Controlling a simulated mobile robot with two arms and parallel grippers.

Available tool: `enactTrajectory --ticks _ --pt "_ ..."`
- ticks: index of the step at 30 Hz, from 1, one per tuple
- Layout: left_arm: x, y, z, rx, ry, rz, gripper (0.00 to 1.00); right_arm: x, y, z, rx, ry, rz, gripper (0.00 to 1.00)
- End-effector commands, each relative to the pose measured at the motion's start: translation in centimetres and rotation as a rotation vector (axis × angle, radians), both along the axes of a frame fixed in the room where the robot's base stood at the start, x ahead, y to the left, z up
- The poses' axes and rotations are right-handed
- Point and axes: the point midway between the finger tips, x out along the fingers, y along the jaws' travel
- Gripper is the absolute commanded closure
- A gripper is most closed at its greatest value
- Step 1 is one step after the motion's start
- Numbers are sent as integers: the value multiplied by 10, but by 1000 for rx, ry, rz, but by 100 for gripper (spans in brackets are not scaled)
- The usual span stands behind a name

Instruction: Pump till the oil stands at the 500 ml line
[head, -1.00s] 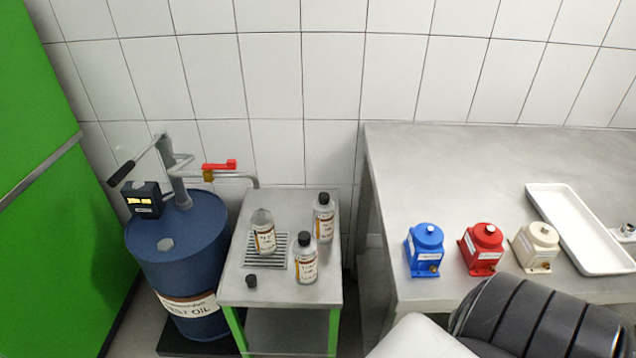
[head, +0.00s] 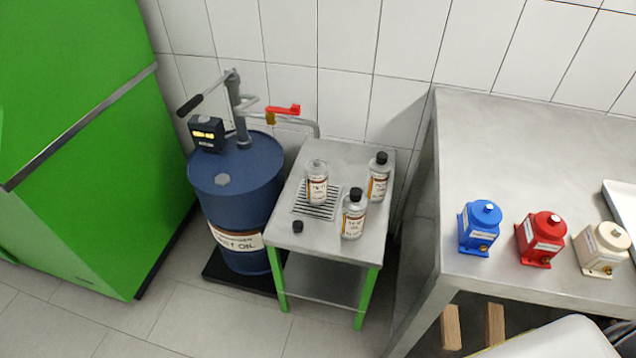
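The blue test oil drum (head: 238,190) stands at left centre with a hand pump (head: 236,105) on top. The pump's lever, with a black grip (head: 190,105), points left and down. A dark meter (head: 207,134) with a lit display sits on the drum; its digits are too small to read. A red valve handle (head: 283,110) sits on the spout pipe (head: 300,123), whose end bends down above the small table. An uncapped clear bottle (head: 317,184) stands upright on the drain grate (head: 303,208); its oil level cannot be made out. Neither gripper is in view.
Two capped bottles (head: 379,178) (head: 354,214) and a loose black cap (head: 298,227) are on the small table (head: 340,259). Blue (head: 480,228), red (head: 541,239) and cream (head: 603,249) pumps stand on the steel bench (head: 465,150). A green cabinet (head: 90,200) is at left. Floor in front is clear.

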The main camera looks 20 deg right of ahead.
Motion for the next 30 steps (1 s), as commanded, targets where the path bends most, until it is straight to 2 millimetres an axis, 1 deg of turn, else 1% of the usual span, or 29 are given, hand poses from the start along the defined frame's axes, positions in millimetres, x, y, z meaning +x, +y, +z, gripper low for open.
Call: enactTrajectory --ticks 1,2,15,16,30 --pt "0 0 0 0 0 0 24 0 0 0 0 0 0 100" --pt "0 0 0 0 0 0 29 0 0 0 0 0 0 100" --pt "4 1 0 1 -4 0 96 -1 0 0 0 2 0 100" --pt "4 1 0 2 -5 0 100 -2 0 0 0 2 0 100" --pt "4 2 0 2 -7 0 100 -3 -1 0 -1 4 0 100"
